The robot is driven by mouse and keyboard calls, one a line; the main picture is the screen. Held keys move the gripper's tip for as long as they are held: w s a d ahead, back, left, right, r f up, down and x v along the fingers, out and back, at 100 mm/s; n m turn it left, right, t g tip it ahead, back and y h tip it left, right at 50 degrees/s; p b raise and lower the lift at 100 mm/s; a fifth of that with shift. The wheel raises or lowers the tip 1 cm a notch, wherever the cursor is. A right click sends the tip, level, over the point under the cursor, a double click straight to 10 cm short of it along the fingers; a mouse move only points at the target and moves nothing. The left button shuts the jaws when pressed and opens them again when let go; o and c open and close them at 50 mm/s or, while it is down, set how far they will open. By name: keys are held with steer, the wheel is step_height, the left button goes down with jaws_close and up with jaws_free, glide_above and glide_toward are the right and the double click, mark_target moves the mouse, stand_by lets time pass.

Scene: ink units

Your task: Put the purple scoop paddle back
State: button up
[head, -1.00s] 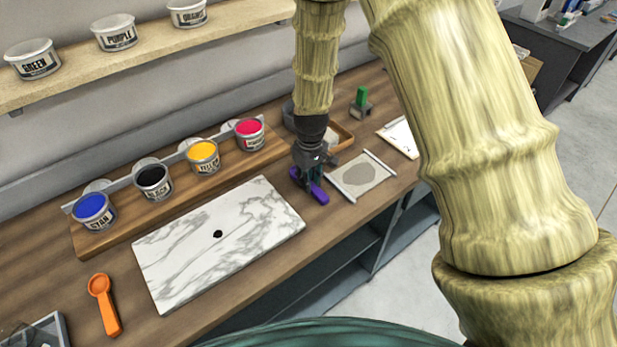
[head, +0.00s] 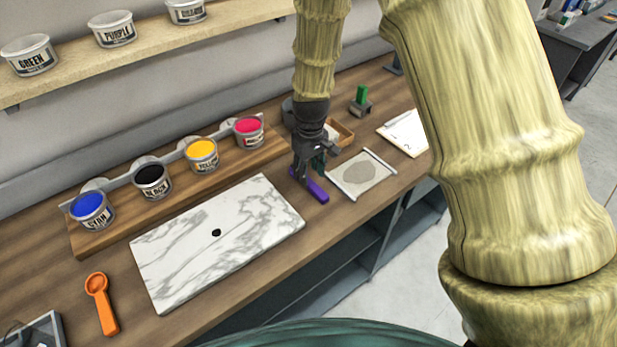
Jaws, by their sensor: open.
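The purple scoop paddle (head: 317,191) lies on the wooden bench, between the marble slab and the framed panel with a grey oval. My gripper (head: 308,176) points down over its far end and hides part of it. The jaws are open, and I cannot tell whether they touch the paddle. An orange scoop paddle (head: 102,303) lies at the near left of the bench.
The marble slab (head: 180,262) with a black dot lies left of my gripper. Ink cans, including a magenta one (head: 249,133), stand in a row on a wooden board (head: 95,240). The framed panel (head: 377,187) lies close on the right. A small green-topped item (head: 361,97) stands behind.

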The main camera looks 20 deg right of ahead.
mark_target(310, 182)
step_height(310, 182, up, 9)
steer(key=b, duration=0.2)
steer(key=shift+b, duration=0.3)
steer(key=shift+r, duration=0.1)
